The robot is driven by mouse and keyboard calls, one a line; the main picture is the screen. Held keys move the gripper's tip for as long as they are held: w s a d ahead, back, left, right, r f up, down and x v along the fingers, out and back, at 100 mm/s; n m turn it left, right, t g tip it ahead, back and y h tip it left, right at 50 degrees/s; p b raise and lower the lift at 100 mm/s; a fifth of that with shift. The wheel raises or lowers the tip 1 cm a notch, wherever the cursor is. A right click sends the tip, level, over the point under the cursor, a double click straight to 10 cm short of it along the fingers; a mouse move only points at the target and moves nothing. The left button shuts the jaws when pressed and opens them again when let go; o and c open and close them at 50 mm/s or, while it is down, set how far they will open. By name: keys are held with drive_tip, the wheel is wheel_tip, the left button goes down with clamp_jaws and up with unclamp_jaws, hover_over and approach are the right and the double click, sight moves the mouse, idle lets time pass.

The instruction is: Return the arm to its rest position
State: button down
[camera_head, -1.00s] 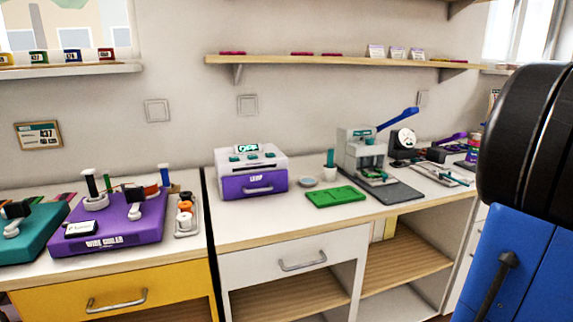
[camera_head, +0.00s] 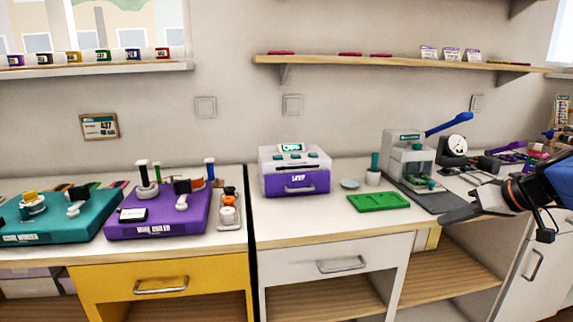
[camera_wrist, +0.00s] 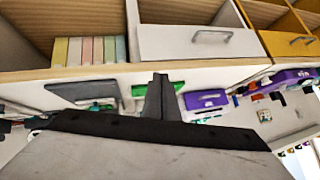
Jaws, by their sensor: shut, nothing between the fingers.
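My gripper (camera_head: 450,214) is at the right of the head view, in front of the white counter's front edge, pointing left. Its dark fingers are together with nothing between them. In the wrist view the closed fingers (camera_wrist: 160,88) stand at the middle, with the counter and its drawers appearing upside down. My arm comes in from the right edge of the head view; most of it is out of the picture.
On the counter are a purple-and-white box (camera_head: 295,182), a green board (camera_head: 378,202), a grey press with a blue lever (camera_head: 408,160) and a round gauge (camera_head: 458,145). A shelf (camera_head: 400,64) hangs above.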

drive_tip(key=s+a+f+g+h, duration=0.3)
drive_tip(key=s+a+f, duration=0.9)
drive_tip(key=s+a, duration=0.4)
drive_tip(key=shift+s+f+m+h, duration=0.2)
drive_tip(key=shift+m+h, duration=0.1)
drive_tip(key=shift+h, duration=0.2)
